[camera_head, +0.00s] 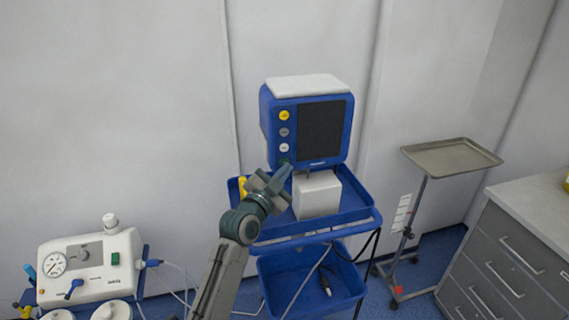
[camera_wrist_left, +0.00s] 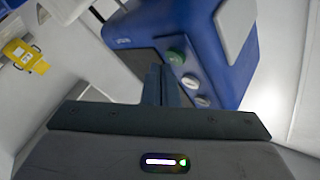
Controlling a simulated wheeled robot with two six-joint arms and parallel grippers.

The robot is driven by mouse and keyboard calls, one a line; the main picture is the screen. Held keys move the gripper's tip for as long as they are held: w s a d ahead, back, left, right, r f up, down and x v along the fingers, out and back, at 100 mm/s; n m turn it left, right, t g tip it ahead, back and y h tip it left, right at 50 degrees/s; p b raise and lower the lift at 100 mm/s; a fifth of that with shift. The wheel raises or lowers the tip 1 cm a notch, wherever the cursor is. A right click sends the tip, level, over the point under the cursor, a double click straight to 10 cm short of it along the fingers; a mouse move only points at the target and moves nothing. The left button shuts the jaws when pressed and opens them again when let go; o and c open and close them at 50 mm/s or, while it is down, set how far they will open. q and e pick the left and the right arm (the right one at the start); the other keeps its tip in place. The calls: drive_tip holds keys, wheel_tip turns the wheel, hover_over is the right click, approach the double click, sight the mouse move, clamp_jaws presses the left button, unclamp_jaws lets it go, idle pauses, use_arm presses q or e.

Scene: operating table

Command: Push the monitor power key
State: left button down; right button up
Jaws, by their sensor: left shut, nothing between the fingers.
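The blue monitor (camera_head: 352,140) with a dark screen (camera_head: 321,130) stands on a white block on a cart. A column of round keys runs down its left side: yellow, grey, white, and a green one (camera_head: 284,161) at the bottom. In the left wrist view the monitor (camera_wrist_left: 205,35) appears upside down, with the green key (camera_wrist_left: 175,56) close beyond the fingertips. My left gripper (camera_head: 285,172) is shut and empty, its tips just below and in front of the green key. I cannot tell whether they touch it. My right gripper is out of view.
The blue cart (camera_head: 350,216) has a lower bin (camera_head: 280,270) with cables. A yellow item (camera_head: 242,187) stands on its left. A metal tray stand (camera_head: 450,157) and a drawer cabinet (camera_head: 500,260) are right; a white device (camera_head: 90,265) with a gauge is left.

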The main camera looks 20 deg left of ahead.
use_arm(q)
drive_tip(key=shift+s+d, duration=0.1)
drive_tip(key=shift+s, duration=0.05)
drive_tip(key=s+d, duration=0.3)
drive_tip(key=s, duration=0.2)
drive_tip(key=shift+d, duration=0.2)
idle(0.3)
